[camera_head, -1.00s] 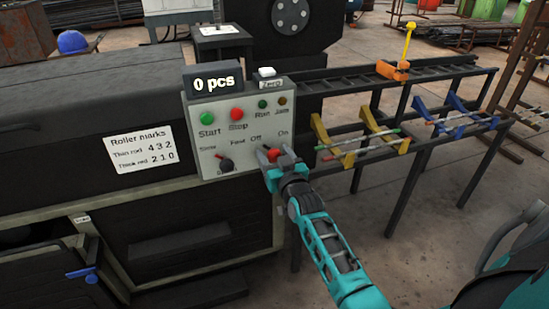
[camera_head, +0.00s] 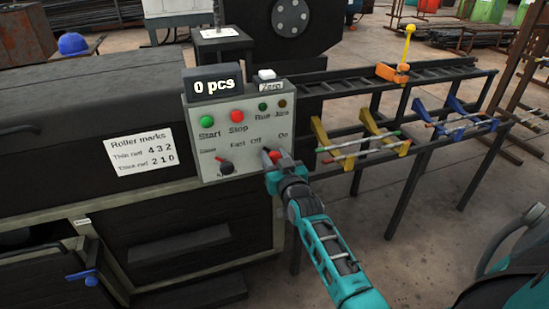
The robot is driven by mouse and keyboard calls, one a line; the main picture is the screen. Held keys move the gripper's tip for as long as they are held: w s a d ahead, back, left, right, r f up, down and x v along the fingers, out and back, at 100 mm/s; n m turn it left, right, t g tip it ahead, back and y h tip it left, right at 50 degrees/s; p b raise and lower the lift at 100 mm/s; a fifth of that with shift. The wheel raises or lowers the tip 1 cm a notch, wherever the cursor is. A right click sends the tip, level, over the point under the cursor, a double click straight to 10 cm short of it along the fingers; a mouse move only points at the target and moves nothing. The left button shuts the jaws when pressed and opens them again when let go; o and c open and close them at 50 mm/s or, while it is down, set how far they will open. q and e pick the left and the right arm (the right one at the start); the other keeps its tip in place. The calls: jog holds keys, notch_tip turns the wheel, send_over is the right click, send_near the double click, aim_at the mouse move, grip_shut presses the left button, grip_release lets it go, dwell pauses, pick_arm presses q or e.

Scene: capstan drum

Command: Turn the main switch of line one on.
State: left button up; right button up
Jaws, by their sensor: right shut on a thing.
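The grey control panel (camera_head: 238,158) stands on the front of the black machine. The main switch, a red knob (camera_head: 274,155), sits at the panel's lower right below the words "Off" and "On". My right gripper (camera_head: 272,157) is at the panel and shut on the red knob, its fingers partly hiding it. The exact pointing of the knob is hard to tell. My left gripper is not in view.
The panel also bears a green Start button (camera_head: 207,121), a red Stop button (camera_head: 237,116) and a dark speed knob (camera_head: 226,167). A rack (camera_head: 380,140) with yellow and blue holders stands to the right.

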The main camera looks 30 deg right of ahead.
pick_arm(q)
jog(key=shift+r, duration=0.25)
pick_arm(e)
jog(key=shift+m, duration=0.3)
jog(key=m+p, duration=0.2)
jog(key=m, duration=0.1)
jog(key=shift+r, duration=0.1)
jog(key=m+p, duration=0.1)
jog(key=m, duration=0.3)
jog(key=shift+m, duration=0.3)
jog(key=m, duration=0.3)
jog(key=shift+m+p, duration=0.3)
jog(key=m, duration=0.4)
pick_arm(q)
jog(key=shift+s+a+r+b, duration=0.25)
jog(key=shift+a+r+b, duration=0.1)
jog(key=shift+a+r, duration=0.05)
pick_arm(e)
jog(key=shift+m, duration=0.9)
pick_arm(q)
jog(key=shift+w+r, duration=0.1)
pick_arm(e)
jog(key=shift+m, duration=0.3)
